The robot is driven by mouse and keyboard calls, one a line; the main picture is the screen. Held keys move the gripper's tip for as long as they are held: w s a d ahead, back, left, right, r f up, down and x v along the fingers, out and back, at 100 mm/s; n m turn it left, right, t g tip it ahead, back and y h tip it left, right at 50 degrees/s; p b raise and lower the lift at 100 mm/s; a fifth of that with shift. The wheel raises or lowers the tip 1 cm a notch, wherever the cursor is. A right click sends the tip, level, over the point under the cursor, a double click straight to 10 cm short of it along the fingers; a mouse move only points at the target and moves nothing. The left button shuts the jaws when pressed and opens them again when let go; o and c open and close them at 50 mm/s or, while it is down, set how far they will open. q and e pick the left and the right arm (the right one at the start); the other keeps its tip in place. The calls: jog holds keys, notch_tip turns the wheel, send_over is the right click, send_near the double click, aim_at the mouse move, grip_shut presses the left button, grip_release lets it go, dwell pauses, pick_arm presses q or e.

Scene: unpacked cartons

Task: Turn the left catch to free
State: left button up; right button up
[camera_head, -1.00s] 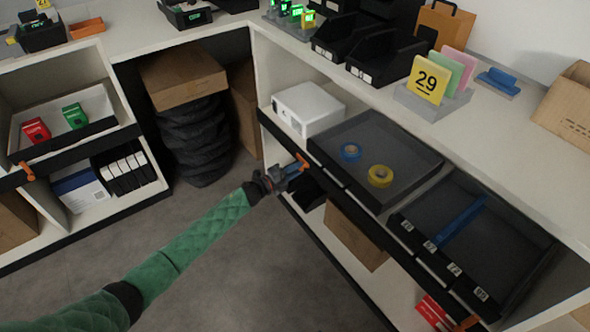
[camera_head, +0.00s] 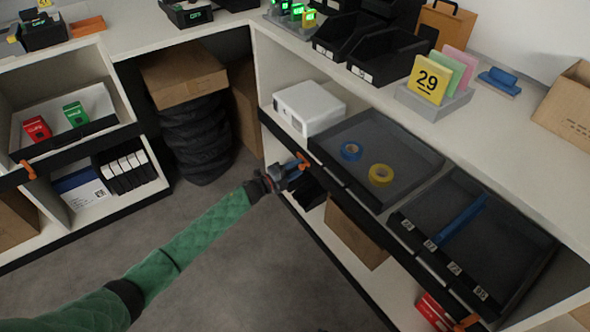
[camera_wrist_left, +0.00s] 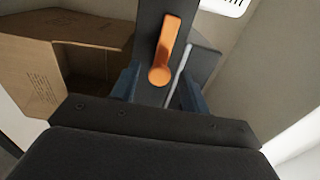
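An orange catch (camera_head: 303,161) sits at the left end of the black front rail (camera_head: 350,205) on the right-hand shelf unit. In the left wrist view the catch (camera_wrist_left: 170,45) is a lever with a round knob end, on a dark upright strip. My left gripper (camera_head: 294,170) is right at this catch. In the wrist view its two blue fingers (camera_wrist_left: 160,88) stand apart, one on each side of the knob end. I cannot tell whether they touch it. Another orange catch (camera_head: 467,323) shows at the rail's right end. My right gripper is out of view.
Behind the rail are a white box (camera_head: 308,107), a grey tray (camera_head: 402,160) with blue and yellow tape rolls, and a dark tray (camera_head: 520,245) with a blue divider. A cardboard carton (camera_head: 353,232) stands below. The floor (camera_head: 250,270) is clear.

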pick_arm(q)
jog(key=v, duration=0.7)
jog(key=shift+s+a, duration=0.25)
jog(key=shift+a, duration=0.05)
dwell(0.4)
